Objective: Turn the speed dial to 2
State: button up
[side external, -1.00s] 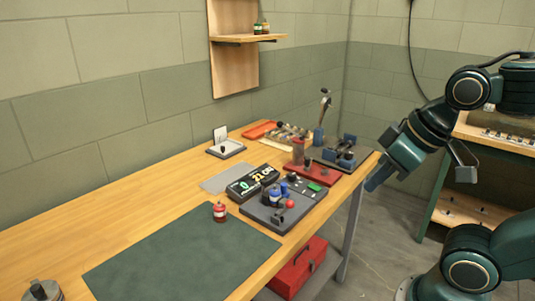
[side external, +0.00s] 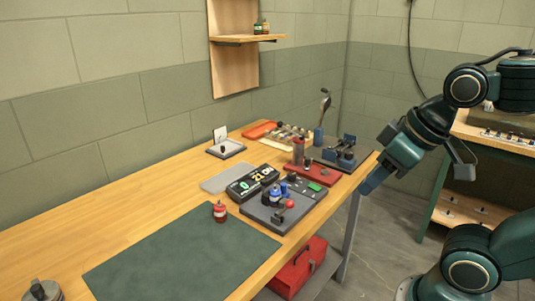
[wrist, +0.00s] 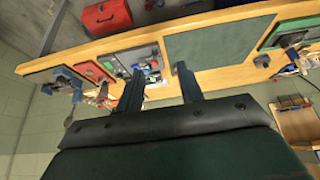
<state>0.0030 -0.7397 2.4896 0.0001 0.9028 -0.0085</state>
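A dark grey control panel (side external: 262,214) lies on the bench near its front edge. It carries blue parts (side external: 272,196), a red-knobbed lever (side external: 290,204), a green block (side external: 314,187) and small dark knobs. I cannot tell which knob is the speed dial, nor its setting. A black display (side external: 252,183) behind the panel shows a green 0 and yellow digits, seemingly 21 00. My gripper (side external: 417,181) is open and empty, off the bench's right end and away from the panel. In the wrist view, the fingers of my gripper (wrist: 156,70) are apart, with the panel (wrist: 137,60) beyond them.
A red base (side external: 318,176) with a cylinder and a blue vise-like fixture (side external: 341,157) stand between my gripper and the panel. A red toolbox (side external: 297,270) sits below. The mat is clear.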

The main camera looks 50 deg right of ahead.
jog(key=shift+o, duration=1)
jog(key=shift+w+r, duration=0.2)
jog(key=shift+w, duration=0.1)
jog(key=w+d+r+n+g, duration=0.1)
jog(key=w+d+r, duration=0.1)
jog(key=w, duration=0.3)
jog(key=w+d+r+n+g, duration=0.1)
jog(key=w+d+r, duration=0.1)
jog(key=w, duration=0.3)
jog(key=n+g, duration=0.4)
jog(key=n, duration=0.1)
send_over(292, 174)
notch_tip(292, 174, down, 13)
jog(key=shift+w+r, duration=0.1)
jog(key=shift+r, duration=0.05)
notch_tip(292, 174, down, 14)
jog(key=shift+r, duration=0.1)
jog(key=shift+c, duration=0.4)
